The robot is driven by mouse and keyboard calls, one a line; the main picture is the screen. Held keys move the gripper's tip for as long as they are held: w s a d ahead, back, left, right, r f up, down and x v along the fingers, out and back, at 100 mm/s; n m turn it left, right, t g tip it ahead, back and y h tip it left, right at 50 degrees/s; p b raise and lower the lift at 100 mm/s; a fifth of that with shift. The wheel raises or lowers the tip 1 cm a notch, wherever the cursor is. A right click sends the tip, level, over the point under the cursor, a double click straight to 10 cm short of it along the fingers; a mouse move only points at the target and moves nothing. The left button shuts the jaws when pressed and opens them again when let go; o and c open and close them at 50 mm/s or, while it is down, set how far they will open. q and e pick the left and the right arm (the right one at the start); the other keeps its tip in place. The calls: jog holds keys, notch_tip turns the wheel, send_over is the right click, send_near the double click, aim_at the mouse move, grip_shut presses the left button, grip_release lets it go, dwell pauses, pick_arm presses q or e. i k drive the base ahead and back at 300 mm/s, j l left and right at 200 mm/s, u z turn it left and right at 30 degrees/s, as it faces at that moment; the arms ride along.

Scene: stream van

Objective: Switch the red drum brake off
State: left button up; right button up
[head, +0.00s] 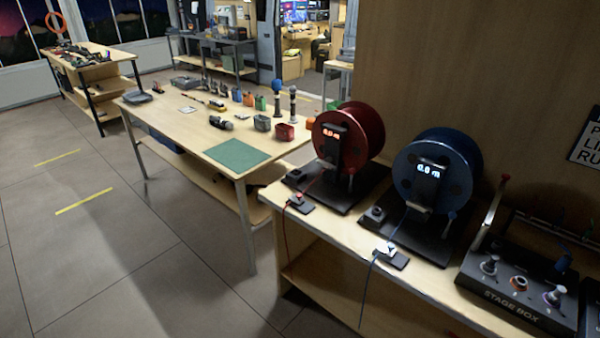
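A red cable drum (368,130) stands on a black base plate (348,196) on the wooden bench at the middle right. Its front carries a black unit (333,138) with a red lit readout. A small black box (294,176) sits on the left corner of its base; whether it is the brake control I cannot tell. A small black block with a red part (299,203) lies at the bench's front edge, with a red cable hanging down from it. The brake's state cannot be read. Neither of my grippers shows in the head view.
A blue drum (440,170) with a lit readout stands just right of the red one. A stage box (518,290) sits at the far right. A table with a green mat (237,154) and tools stands left of the bench. The floor (120,260) at left is clear.

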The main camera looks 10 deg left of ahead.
aim_at(351, 180)
jog(key=i+j+u, duration=0.1)
jog(key=i+j, duration=0.35)
jog(key=i+j+u, duration=0.1)
jog(key=i+j, duration=0.3)
jog(key=i, duration=0.15)
